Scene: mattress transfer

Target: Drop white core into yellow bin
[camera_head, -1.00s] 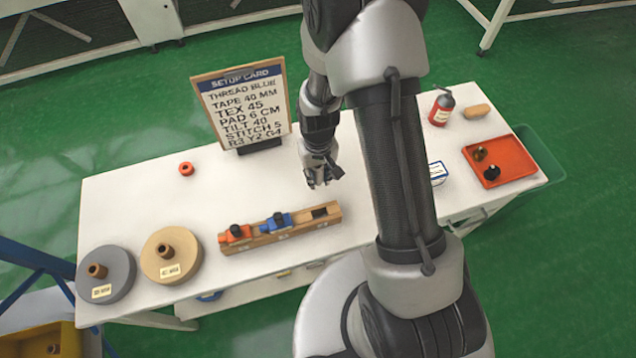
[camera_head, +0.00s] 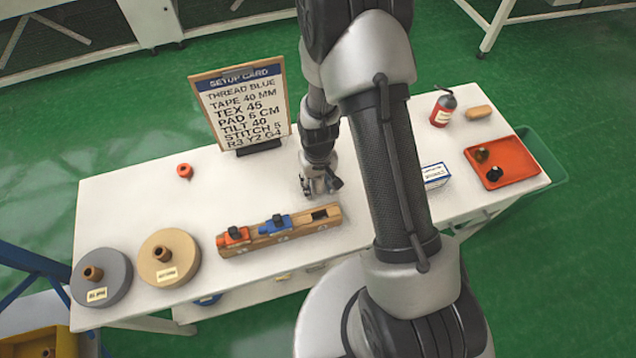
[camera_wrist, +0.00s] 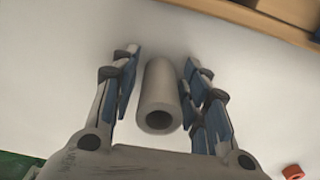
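The white core (camera_wrist: 158,92), a hollow off-white tube, lies on the white table between the fingers of my gripper (camera_wrist: 157,75) in the wrist view. The fingers are open on both sides of it, with a narrow gap showing at each side. In the head view my gripper (camera_head: 318,187) is low over the table, behind the right end of the wooden rack; the core cannot be made out there. The yellow bin (camera_head: 62,342) is at the bottom left corner, partly cut off, with a small brownish item in it.
The wooden rack (camera_head: 262,240) with red and blue pieces stands in front of my gripper. Grey (camera_head: 112,262) and tan (camera_head: 182,248) discs sit on the table's left. A setup card (camera_head: 240,105), red ring (camera_head: 185,171), extinguisher (camera_head: 442,108) and orange tray (camera_head: 520,158) stand around.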

